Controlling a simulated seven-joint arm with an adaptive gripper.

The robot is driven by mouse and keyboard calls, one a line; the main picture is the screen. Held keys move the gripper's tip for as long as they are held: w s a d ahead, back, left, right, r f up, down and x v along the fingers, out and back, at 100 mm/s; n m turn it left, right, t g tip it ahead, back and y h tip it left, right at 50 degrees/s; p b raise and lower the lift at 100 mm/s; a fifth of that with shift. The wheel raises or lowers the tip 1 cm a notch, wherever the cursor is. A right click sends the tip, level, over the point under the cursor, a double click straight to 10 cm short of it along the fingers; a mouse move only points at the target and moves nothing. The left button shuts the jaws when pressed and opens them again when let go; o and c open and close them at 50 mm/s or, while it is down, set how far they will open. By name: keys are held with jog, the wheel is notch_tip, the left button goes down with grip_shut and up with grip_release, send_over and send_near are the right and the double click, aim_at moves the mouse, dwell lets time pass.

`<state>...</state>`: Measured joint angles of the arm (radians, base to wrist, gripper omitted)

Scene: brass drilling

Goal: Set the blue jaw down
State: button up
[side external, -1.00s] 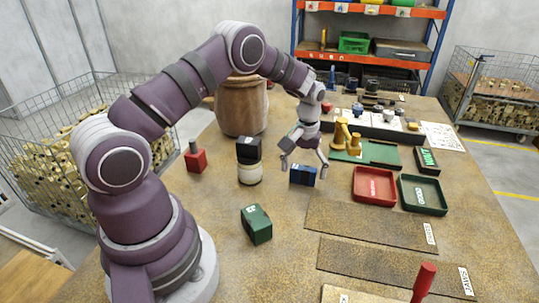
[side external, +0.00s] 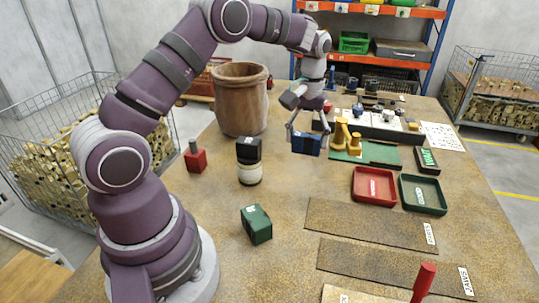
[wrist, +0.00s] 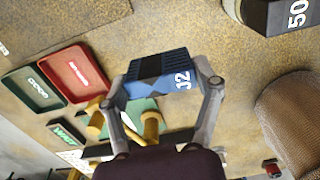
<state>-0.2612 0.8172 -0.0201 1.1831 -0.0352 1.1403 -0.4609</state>
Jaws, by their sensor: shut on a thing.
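The blue jaw (side external: 306,144) is a small block with a dark ridged face. In the wrist view my gripper (wrist: 164,88) has both fingertips against the block's sides. The jaw hangs above the table, in front of the yellow fixture. Bare table shows around it.
A yellow fixture (side external: 345,137) stands on a green plate (side external: 382,153) just right of the jaw. A red tray (side external: 373,201) and a green tray (side external: 440,207) lie at right. Mats (side external: 350,221) lie in front. A black-and-white cylinder (side external: 249,175), a green block (side external: 256,224) and a barrel (side external: 240,110) stand left.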

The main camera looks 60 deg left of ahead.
jog(key=s+d, duration=0.2)
jog(key=d, duration=0.8)
send_over(331, 247)
jog(key=shift+n, duration=0.3)
notch_tip(331, 247, down, 8)
jog(key=shift+s+r, duration=0.1)
jog(key=shift+f, duration=0.2)
jog(key=o, duration=1.2)
jog(key=shift+o, duration=0.2)
